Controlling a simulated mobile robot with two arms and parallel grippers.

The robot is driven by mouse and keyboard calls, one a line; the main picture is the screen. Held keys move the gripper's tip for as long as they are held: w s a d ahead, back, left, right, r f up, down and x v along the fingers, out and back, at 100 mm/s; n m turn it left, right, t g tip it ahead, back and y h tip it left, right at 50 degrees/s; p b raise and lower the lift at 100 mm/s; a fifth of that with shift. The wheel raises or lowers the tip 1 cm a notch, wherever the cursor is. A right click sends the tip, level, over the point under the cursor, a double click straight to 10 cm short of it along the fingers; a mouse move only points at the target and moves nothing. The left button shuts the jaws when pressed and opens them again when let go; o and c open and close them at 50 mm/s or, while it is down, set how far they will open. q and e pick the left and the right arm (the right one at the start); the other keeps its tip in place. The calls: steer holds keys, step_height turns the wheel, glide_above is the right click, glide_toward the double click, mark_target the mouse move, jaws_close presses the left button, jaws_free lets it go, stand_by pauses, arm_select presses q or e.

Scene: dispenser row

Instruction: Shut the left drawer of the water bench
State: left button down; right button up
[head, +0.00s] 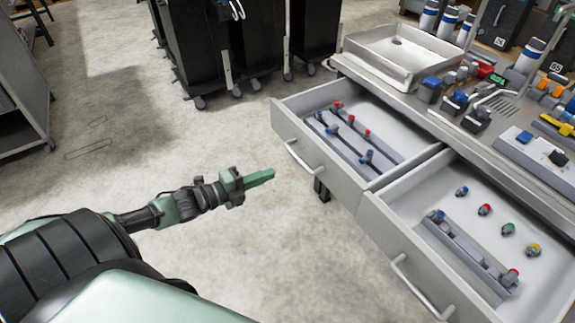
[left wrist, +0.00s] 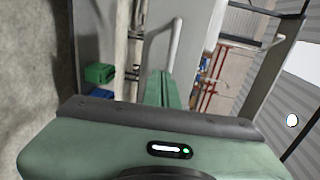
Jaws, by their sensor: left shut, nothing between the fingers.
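The left drawer (head: 318,160) of the water bench (head: 470,125) is pulled open in the head view. It has a grey front, a silver bar handle (head: 299,158) and a rack inside with red and blue fittings. My left gripper (head: 271,175) is shut and empty. In the head view it appears just left of that handle, pointing right. In the left wrist view the closed fingers (left wrist: 158,88) point toward a silver bar handle (left wrist: 162,38); I cannot tell whether they touch it. My right gripper is not in view.
The right drawer (head: 403,243) is also open, with loose coloured fittings and a rack (head: 470,255) inside. A white sink tray (head: 395,52) and several valves are on the bench top. Black wheeled bins (head: 205,50) stand behind. The floor around my left arm is clear.

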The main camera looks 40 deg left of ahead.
arm_select(q)
steer(key=r+x, duration=0.1)
steer(key=x, duration=0.6)
steer(key=shift+r, duration=0.15)
steer(key=shift+w, duration=0.15)
